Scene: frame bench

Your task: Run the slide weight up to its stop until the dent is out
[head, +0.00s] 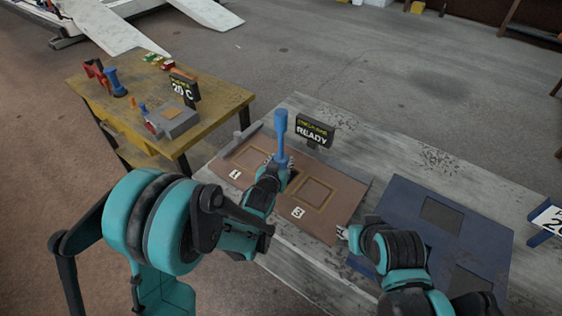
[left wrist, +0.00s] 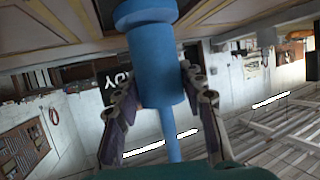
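A blue slide puller (head: 281,125) stands about upright over the brown panel (head: 340,195), its wide top handle and thin rod showing in the head view. My left gripper (head: 281,168) is around its lower part. In the left wrist view the fingers lie on both sides of a thick blue weight (left wrist: 157,65) and seem to touch it. A wider blue collar (left wrist: 145,12) is on the panel side, and the thin rod (left wrist: 169,135) runs the other way. The puller's foot and any dent under it are hidden. My right gripper (head: 343,233) is low by the panel's right edge; its opening is unclear.
The brown panel has outlined squares and labels 1 and 3. A sign (head: 315,130) behind reads READY. A blue panel (head: 405,195) with dark squares lies right. A yellow table (head: 225,95) at the left holds a grey box (head: 178,118), a 20 C sign, and red and blue tools.

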